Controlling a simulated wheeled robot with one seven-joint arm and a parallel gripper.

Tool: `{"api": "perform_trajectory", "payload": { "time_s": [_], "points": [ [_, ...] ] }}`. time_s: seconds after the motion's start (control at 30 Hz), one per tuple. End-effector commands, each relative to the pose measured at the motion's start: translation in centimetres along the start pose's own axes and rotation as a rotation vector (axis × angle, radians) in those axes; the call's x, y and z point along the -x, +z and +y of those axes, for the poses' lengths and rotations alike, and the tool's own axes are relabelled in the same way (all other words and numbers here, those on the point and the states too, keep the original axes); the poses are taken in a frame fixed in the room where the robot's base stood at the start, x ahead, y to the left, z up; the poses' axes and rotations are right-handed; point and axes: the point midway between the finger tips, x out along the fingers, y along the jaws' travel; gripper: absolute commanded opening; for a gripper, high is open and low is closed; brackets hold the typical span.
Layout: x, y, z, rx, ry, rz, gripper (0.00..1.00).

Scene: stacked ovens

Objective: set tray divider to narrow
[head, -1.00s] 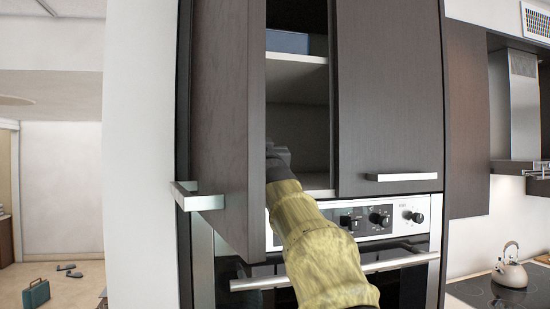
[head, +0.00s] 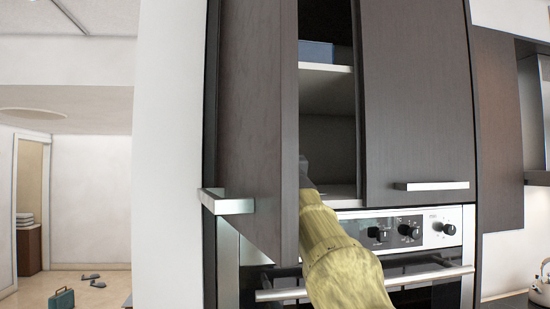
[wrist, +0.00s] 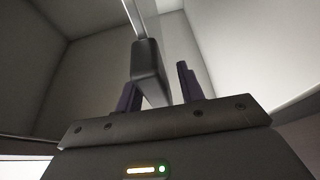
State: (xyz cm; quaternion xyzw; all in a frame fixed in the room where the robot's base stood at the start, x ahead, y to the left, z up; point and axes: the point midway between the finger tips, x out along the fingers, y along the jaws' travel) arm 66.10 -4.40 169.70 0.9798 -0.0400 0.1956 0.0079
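A thin upright strip (wrist: 134,18) with a dark grey block (wrist: 148,68) at its lower end shows in the wrist view; it may be the tray divider, but I cannot tell for sure. My gripper (wrist: 160,88) has its two dark fingers spread apart. The block is between or just in front of them, closer to the left finger; I cannot tell if they touch. In the head view my gripper (head: 304,172) reaches into the lower part of the open cabinet (head: 326,92), partly hidden by the open door. The divider cannot be made out there.
The left cabinet door (head: 250,120) stands open close beside my arm, its handle (head: 228,202) sticking out. The right door (head: 415,100) is shut. An oven control panel (head: 420,228) and oven handle (head: 420,278) are below. A blue-grey item (head: 317,52) sits on the upper shelf.

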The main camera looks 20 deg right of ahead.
Motion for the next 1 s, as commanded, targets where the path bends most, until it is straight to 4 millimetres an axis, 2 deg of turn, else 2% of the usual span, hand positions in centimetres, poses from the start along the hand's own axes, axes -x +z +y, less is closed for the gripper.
{"api": "perform_trajectory", "payload": {
  "time_s": [0.17,0.6,0.83,1.0],
  "points": [
    [0.9,0.2,-0.1,0.000,-0.001,-0.001,0.38],
    [6.9,0.3,-0.1,-0.001,-0.002,0.001,0.38],
    [8.9,0.3,-0.1,-0.001,-0.002,0.000,0.38],
    [9.5,0.1,0.2,-0.003,0.002,0.000,0.38]
  ]
}}
